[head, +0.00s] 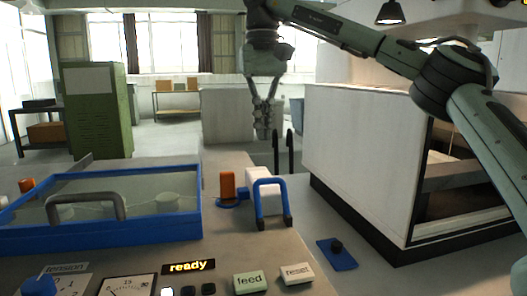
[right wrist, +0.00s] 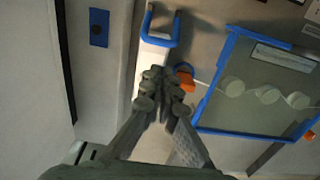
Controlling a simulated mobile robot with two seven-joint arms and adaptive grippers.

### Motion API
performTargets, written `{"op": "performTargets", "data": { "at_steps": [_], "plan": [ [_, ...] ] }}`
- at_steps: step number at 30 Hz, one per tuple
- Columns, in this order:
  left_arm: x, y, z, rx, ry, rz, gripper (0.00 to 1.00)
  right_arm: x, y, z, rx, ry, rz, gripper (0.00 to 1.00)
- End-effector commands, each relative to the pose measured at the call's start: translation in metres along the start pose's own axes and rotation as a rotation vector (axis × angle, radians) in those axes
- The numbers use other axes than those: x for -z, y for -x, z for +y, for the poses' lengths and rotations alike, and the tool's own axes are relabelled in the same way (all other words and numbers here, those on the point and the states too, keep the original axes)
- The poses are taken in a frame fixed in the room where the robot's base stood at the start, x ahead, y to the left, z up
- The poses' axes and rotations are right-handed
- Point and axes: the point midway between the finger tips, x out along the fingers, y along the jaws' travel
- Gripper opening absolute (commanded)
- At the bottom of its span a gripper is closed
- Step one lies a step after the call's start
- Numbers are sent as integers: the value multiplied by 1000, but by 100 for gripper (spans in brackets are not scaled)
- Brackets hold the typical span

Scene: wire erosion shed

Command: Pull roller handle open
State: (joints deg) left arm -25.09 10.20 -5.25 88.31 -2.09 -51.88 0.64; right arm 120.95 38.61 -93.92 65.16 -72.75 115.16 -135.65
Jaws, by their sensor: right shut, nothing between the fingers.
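In the right wrist view the blue handle (right wrist: 159,42) lies just beyond the fingertips. My right gripper (head: 264,134) hangs pointing down, shut and empty, above and behind the handle in the head view. It also shows in the right wrist view (right wrist: 163,76), its fingers partly covering the white block. I see no contact between fingers and handle. My left gripper is out of view.
An orange knob (head: 227,185) on a blue base stands left of the handle. A blue-framed clear lid (head: 120,180) with a grey handle lies further left. The console front has a feed button (head: 250,281) and a lit "ready" display (head: 188,266). A white cabinet (head: 360,150) stands right.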

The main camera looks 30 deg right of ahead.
Motion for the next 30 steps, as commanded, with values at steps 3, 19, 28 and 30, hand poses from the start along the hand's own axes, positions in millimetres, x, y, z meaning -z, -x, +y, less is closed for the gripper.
{"op": "performTargets", "data": {
  "at_steps": [3, 19, 28, 30],
  "plan": [
    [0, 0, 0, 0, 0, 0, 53, 0, -20, 1, 1, 0, -5, 0],
    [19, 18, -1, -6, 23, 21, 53, 0, -90, 1, 0, -2, 2, 0],
    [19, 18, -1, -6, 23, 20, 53, 0, -92, 1, 1, -3, 2, 0],
    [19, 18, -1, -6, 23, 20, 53, 0, -92, 1, 1, -2, 2, 0]
  ]
}}
